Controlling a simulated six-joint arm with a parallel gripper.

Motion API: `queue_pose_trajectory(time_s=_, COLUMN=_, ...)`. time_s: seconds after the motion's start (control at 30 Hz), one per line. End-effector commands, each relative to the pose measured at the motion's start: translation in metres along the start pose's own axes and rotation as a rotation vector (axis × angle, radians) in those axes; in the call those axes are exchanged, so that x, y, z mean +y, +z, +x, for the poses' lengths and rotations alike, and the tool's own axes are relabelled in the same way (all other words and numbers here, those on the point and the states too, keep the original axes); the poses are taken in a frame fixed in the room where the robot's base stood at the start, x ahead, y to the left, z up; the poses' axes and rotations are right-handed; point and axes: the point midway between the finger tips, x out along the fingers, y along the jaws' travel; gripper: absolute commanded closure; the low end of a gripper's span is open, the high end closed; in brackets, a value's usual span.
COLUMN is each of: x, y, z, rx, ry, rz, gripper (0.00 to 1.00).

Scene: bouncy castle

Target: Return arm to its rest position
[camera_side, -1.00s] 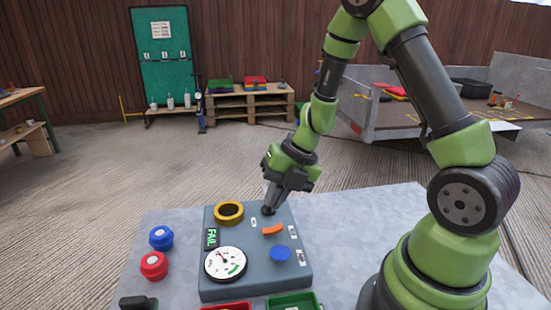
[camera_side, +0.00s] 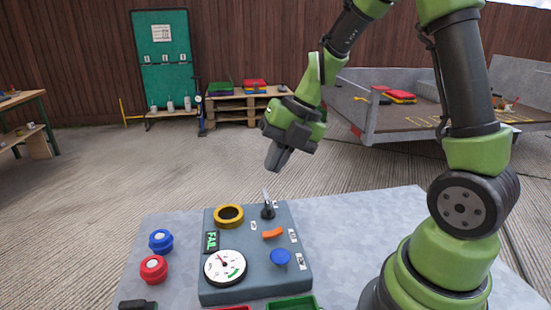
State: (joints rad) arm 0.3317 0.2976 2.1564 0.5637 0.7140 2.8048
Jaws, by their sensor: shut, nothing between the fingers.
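My gripper (camera_side: 276,160) is shut and empty. It hangs in the air above the far edge of the grey panel box (camera_side: 230,286), pointing down and slightly left, apart from everything. The box lies on the pale metal table. On it are a yellow ring (camera_side: 228,216), a black switch knob (camera_side: 268,210) with its pale lever tilted up, an orange handle (camera_side: 273,233), a blue knob (camera_side: 281,257), a round white gauge (camera_side: 225,267) and a small display (camera_side: 210,241) reading FAIL.
A blue cap (camera_side: 161,240) and a red cap (camera_side: 153,268) stand left of the box. A green tray (camera_side: 292,303) and a red tray edge show at the front. A black object (camera_side: 138,304) lies front left. The table (camera_side: 350,215) right of the box is clear.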

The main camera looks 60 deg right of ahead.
Motion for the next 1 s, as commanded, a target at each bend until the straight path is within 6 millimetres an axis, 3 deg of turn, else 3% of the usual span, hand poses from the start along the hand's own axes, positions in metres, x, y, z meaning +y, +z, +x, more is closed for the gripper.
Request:
queue_pose_trajectory(time_s=0.17, x=0.002, y=-0.002, z=-0.003, rx=-0.005, ry=0.002, rz=-0.061, gripper=1.00)
queue_pose_trajectory(time_s=0.27, x=0.008, y=-0.010, z=-0.014, rx=-0.020, ry=0.004, rz=-0.261, gripper=1.00)
queue_pose_trajectory(time_s=0.37, x=0.015, y=-0.024, z=-0.030, rx=-0.046, ry=0.000, rz=-0.605, gripper=1.00)
queue_pose_trajectory(time_s=0.6, x=0.024, y=-0.066, z=-0.072, rx=-0.119, ry=-0.065, rz=-1.594, gripper=1.00)
queue_pose_trajectory(time_s=0.97, x=0.009, y=-0.121, z=-0.115, rx=-0.167, ry=-0.356, rz=-2.991, gripper=1.00)
queue_pose_trajectory(time_s=1.0, x=0.006, y=-0.126, z=-0.118, rx=0.161, ry=0.399, rz=3.110, gripper=1.00)
